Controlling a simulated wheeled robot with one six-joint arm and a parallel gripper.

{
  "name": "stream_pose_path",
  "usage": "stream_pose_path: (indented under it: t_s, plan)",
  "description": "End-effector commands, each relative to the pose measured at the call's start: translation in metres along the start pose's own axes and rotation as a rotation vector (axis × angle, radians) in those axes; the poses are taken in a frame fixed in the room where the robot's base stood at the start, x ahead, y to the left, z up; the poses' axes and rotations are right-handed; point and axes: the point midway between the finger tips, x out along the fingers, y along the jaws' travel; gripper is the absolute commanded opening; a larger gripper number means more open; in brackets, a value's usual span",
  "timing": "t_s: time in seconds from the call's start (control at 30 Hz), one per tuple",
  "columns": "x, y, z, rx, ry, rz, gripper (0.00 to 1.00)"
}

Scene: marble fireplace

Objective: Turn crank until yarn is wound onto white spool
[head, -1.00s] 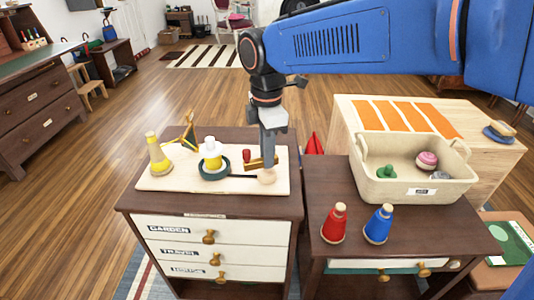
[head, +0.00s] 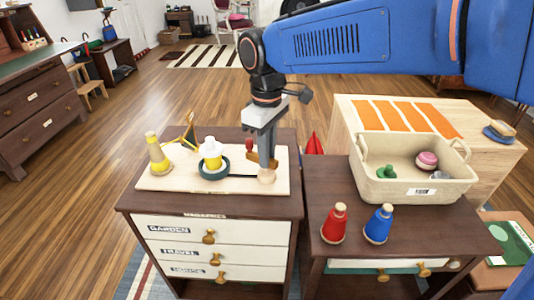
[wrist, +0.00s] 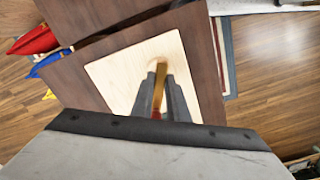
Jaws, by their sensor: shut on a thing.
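The white spool (head: 210,145) stands upright on a dark green round base on a pale board (head: 172,184), with yellow yarn (head: 213,161) around its lower part. A yellow cone of yarn (head: 157,158) stands at the board's left, beside a thin yellow guide (head: 190,132). The crank has a wooden arm (wrist: 159,88) and a red part (head: 249,146). My gripper (head: 267,165) is at the board's right, over a round wooden piece (head: 267,177). In the wrist view, my gripper's fingers (wrist: 161,98) are shut around the crank arm, hiding much of it.
A red cone (head: 333,225) and a blue cone (head: 378,225) stand on the right-hand table. A cream basket (head: 415,190) holding a green piece and a pink-striped piece stands behind them. Labelled drawers (head: 208,232) are below the board.

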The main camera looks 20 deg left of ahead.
Motion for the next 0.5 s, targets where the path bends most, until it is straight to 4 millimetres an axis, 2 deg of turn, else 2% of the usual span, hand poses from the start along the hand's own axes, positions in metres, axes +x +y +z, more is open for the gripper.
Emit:
stream_pose_path:
  t_s: [0.2, 0.5]
  plan:
    - [-0.0007, 0.0003, -0.0004, 0.083, 0.002, 0.001, 0.00]
    - [-0.0008, 0.0003, -0.0004, 0.119, 0.002, 0.001, 0.00]
